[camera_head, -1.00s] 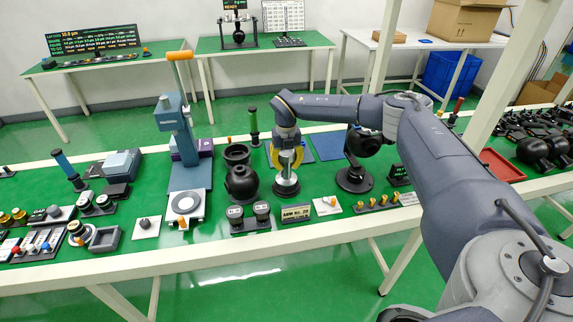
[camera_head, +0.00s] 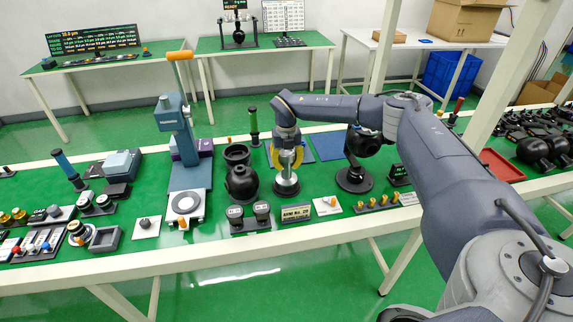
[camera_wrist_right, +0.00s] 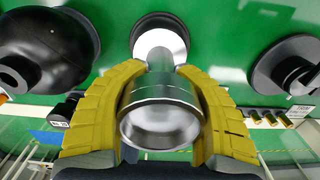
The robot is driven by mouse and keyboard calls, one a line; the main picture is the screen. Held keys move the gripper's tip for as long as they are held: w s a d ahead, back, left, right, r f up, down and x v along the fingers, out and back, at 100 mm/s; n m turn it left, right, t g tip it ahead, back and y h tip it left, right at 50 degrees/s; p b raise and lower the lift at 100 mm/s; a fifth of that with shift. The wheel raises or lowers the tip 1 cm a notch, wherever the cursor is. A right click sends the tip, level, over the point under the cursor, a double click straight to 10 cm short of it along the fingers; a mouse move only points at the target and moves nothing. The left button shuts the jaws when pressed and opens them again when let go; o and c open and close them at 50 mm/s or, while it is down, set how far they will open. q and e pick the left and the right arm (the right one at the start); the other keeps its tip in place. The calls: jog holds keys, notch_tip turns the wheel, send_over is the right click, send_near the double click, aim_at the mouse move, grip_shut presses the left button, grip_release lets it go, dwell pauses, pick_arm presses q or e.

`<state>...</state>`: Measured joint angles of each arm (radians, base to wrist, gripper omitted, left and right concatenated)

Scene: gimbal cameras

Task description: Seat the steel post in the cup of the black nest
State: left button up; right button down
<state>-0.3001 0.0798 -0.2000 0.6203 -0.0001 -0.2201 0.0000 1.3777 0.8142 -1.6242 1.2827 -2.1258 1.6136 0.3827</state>
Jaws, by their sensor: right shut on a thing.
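My right gripper (camera_head: 287,158) is shut on the steel post (camera_wrist_right: 160,110), with its yellow fingers on both sides of it. The post is upright in the head view (camera_head: 286,172), above a round black base with a pale disc (camera_wrist_right: 160,35). I cannot tell whether the post's lower end touches that disc. Just left of the gripper stands a rounded black body with an open, cup-like top (camera_head: 237,152), which looks like the black nest. It also shows at the upper left of the right wrist view (camera_wrist_right: 60,45). My left gripper is out of view.
A black camera on a round stand (camera_head: 355,178) is close on the right. A blue-grey press (camera_head: 180,140) stands farther left. Small black parts and a label plate (camera_head: 296,212) lie in front.

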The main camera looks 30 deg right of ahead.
jog(key=shift+f, duration=1.1)
jog(key=c, duration=0.9)
grip_release()
jog(key=shift+f, duration=0.1)
notch_tip(320, 180, up, 12)
jog(key=shift+r, duration=0.1)
jog(key=shift+a, duration=0.1)
